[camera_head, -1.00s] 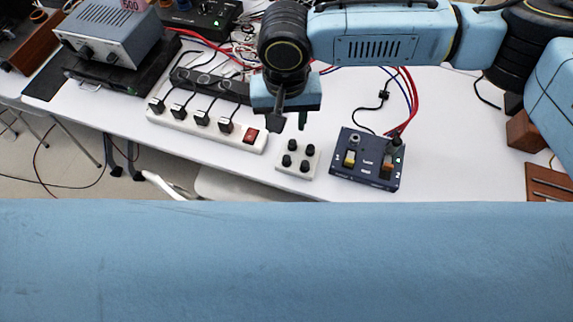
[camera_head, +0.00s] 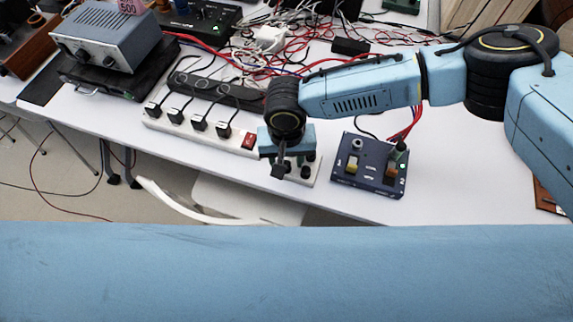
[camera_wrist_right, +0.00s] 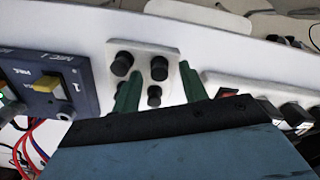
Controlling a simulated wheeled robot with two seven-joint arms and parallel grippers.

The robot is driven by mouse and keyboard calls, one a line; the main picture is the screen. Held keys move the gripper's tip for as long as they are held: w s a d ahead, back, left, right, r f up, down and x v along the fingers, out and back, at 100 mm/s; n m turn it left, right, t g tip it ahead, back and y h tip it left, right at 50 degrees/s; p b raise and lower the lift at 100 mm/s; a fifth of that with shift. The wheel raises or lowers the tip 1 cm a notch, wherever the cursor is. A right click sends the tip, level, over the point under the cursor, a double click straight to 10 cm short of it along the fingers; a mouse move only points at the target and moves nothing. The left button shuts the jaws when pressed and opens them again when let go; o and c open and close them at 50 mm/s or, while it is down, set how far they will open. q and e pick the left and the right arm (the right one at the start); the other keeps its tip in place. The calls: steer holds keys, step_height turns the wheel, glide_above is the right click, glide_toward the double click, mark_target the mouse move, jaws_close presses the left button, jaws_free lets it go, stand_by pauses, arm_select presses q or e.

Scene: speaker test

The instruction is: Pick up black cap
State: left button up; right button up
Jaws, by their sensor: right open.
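Several black caps (camera_wrist_right: 159,69) stand on a small white block (camera_wrist_right: 173,55) near the front edge of the table. In the head view the block (camera_head: 315,179) is partly hidden by my right gripper (camera_head: 291,166), with a cap (camera_head: 306,172) showing at its right. My right gripper is open and points down over the block. In the right wrist view its two green fingers (camera_wrist_right: 160,76) are apart, with two caps visible in the space between them. Other caps (camera_wrist_right: 122,64) lie outside the left finger. I cannot tell the fingertips' exact height. My left gripper is not in view.
A dark blue switch box (camera_head: 345,178) stands close to the right of the block. A white power strip (camera_head: 165,126) with black plugs lies to the left. Cables (camera_head: 270,65) and grey equipment (camera_head: 105,40) fill the back. The white table is clear right of the switch box.

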steer(key=shift+f, duration=0.4)
steer(key=shift+c, duration=0.3)
jaws_close()
steer(key=shift+r, duration=0.15)
